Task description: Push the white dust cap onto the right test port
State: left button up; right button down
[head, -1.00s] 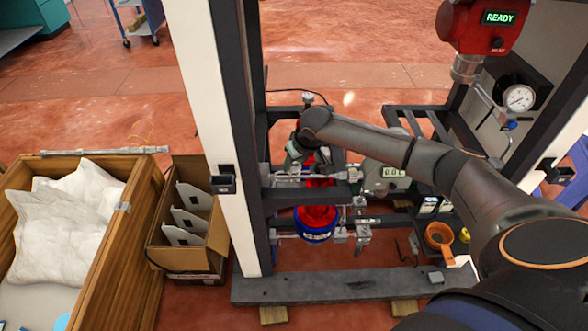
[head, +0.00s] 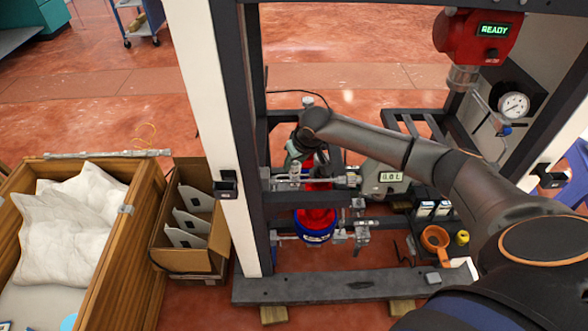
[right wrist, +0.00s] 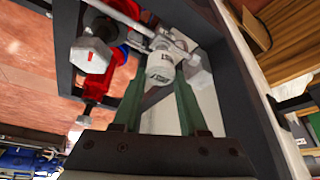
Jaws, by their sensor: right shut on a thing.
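My right gripper (right wrist: 163,82) shows in the right wrist view with two green fingers. They are shut on a white round cap (right wrist: 159,69) with a small dark label. The cap is up against metal pipe fittings (right wrist: 166,42); I cannot tell whether it touches or sits on a port. In the head view my right gripper (head: 294,156) reaches down into the frame, beside the red and blue dispenser body (head: 316,222). The cap and port are too small there to tell apart. My left gripper is not in view.
A dark frame with a white post (head: 212,110) surrounds the work area. A digital meter (head: 386,178) stands right of the gripper. A red READY unit (head: 478,38), a gauge (head: 513,105) and an orange cup (head: 434,240) are further right. A wooden crate (head: 130,215) stands left.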

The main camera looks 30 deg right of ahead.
aim_at(294, 164)
jog(key=shift+r+p, duration=0.55)
jog(key=shift+r, duration=0.15)
jog(key=shift+r+p, duration=0.75)
jog(key=shift+p, duration=0.15)
jog(key=shift+r, duration=0.15)
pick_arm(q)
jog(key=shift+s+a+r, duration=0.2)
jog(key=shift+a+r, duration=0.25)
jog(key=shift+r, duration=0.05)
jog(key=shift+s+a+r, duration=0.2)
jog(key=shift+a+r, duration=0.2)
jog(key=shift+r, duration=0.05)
